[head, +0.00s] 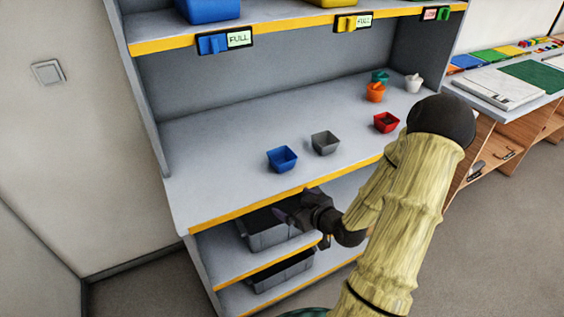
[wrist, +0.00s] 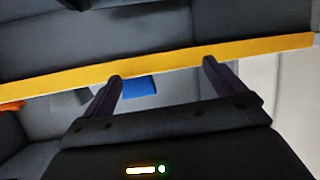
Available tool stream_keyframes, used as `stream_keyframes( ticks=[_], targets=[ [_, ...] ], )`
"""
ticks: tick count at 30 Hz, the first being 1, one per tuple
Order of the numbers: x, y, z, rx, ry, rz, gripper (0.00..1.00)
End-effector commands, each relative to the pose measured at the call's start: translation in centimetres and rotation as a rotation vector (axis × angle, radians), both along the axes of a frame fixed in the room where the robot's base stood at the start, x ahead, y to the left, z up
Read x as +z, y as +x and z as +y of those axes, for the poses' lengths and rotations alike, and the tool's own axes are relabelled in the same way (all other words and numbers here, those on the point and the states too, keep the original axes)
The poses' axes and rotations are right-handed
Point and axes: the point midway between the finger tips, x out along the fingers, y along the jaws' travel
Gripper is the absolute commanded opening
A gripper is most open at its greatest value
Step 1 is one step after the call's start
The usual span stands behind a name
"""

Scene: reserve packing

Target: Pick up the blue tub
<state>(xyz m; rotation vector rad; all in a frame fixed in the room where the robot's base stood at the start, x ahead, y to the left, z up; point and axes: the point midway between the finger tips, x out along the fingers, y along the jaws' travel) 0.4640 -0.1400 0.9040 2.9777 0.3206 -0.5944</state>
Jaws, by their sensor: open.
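The blue tub (head: 282,159) is a small, open, square tub standing upright on the middle shelf, near its yellow front edge. In the wrist view the blue tub (wrist: 140,88) shows only in part, beyond the yellow strip and between my fingers, nearer the left one. My gripper (head: 284,212) is in front of the shelf's front edge, below the tub in the picture and apart from it. My gripper (wrist: 162,70) is open, with nothing between its fingers.
A grey tub (head: 325,143) stands just right of the blue one. A red tub (head: 386,122), orange tub (head: 376,92), teal tub (head: 380,76) and white item (head: 413,83) are farther right. The yellow shelf edge (head: 245,208) lies close to my gripper. Dark bins (head: 268,236) sit below.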

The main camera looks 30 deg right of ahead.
Motion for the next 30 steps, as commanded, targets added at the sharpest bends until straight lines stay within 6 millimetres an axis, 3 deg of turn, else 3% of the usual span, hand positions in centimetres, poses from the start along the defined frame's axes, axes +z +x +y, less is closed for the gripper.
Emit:
stream_keyframes(
  ticks=[3,9,30],
  targets=[
    [1.5,-0.5,-2.2,-0.06,0.062,-0.178,0.95],
    [3.9,-1.4,-4.4,-0.127,0.103,-0.372,0.95],
    [3.7,-0.4,-4.7,-0.131,0.101,-0.391,0.95]
  ],
)
